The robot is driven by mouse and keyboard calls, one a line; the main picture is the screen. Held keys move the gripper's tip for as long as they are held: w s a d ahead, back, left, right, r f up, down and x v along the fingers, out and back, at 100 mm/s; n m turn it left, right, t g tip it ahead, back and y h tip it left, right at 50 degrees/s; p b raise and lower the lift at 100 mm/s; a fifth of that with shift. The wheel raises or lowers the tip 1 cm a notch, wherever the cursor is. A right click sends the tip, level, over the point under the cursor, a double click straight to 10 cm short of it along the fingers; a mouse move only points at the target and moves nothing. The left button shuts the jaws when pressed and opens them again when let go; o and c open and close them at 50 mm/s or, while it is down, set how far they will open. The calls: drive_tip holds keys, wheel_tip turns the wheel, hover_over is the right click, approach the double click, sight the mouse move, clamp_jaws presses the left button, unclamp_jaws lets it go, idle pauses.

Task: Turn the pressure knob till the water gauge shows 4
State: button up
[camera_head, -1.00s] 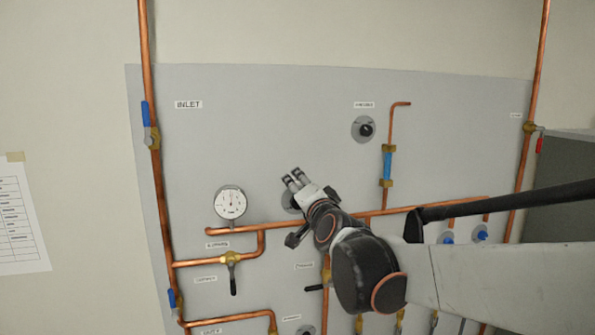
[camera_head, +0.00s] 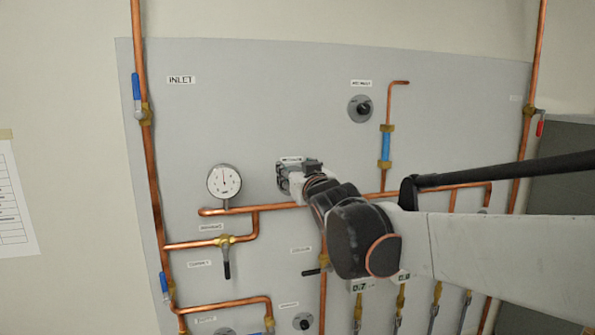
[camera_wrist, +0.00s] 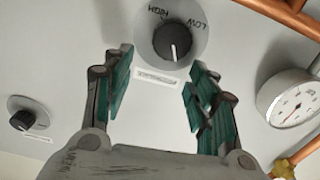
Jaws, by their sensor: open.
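The round white water gauge (camera_head: 224,182) is left of my gripper (camera_head: 285,176) in the head view. It also shows at the right edge of the wrist view (camera_wrist: 292,98). Its numbers are too small to read surely; its thin needle points roughly upward in the head view. The black knob (camera_wrist: 172,43) sits on a grey disc marked LOW and HIGH, its white line pointing down in the wrist view. My gripper (camera_wrist: 160,72) is open, one finger to each side below the knob, without visible contact. In the head view my gripper hides this knob.
A second black knob (camera_head: 362,108) is at the upper right and at the left of the wrist view (camera_wrist: 22,121). A copper pipe (camera_head: 280,206) runs just below my gripper. A valve with a dark handle (camera_head: 226,262) hangs below the gauge.

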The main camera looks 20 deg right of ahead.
drive_tip(key=s+f+n, duration=0.2)
drive_tip(key=s+f, duration=0.2)
drive_tip(key=s, duration=1)
drive_tip(key=w, duration=1.4)
drive_tip(key=shift+r+n+p, duration=0.15)
drive_tip(key=shift+n+p, duration=0.15)
drive_tip(key=shift+p, duration=0.15)
drive_tip(key=shift+a, duration=0.1)
drive_tip(key=shift+c, duration=0.6)
drive_tip(key=c, duration=1)
